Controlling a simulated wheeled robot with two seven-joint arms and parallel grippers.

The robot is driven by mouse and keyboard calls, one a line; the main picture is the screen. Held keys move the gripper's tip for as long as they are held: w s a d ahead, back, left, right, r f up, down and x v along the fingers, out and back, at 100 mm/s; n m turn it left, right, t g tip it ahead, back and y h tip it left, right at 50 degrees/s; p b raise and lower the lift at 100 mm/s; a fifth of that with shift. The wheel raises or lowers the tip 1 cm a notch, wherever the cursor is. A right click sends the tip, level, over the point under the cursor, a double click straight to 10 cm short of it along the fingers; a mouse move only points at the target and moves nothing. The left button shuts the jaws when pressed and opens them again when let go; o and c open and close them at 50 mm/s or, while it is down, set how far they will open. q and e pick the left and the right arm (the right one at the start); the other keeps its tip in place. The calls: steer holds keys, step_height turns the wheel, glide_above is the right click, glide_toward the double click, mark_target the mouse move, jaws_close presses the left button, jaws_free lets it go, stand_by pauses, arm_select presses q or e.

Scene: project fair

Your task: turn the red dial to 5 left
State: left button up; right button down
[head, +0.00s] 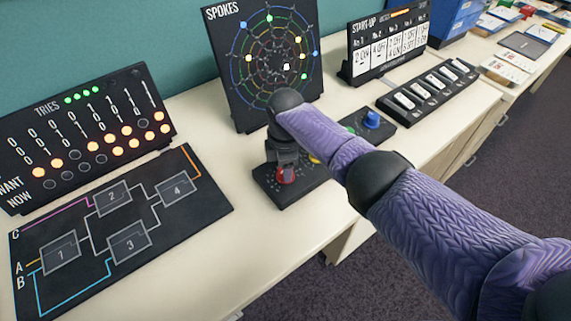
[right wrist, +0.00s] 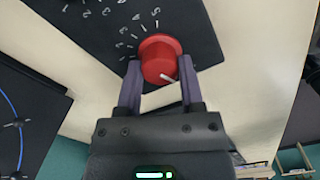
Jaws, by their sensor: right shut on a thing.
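The red dial (head: 286,175) is at the near left end of a black control panel (head: 302,188) on the table. In the right wrist view the red dial (right wrist: 160,57) has a white pointer line on its top, towards the lower right in that picture. White numbers, a 5 among them, ring part of it on the panel. My right gripper (head: 283,164) comes down over the dial from above. Its two fingers stand on either side of the dial and are shut on it. My left gripper is not in view.
A blue dial (head: 372,119) is farther along the panel; a yellow one is mostly hidden by my arm. The upright SPOKES board (head: 222,55) stands behind. The TRIES board (head: 75,120) and a numbered flat board (head: 200,205) are left. A switch strip (head: 428,106) lies right.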

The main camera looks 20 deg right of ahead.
steer(key=shift+n, duration=1.1)
steer(key=shift+c, duration=1.1)
jaws_free()
step_height(320, 180, up, 9)
steer(key=p, duration=0.4)
steer(key=shift+r, duration=0.5)
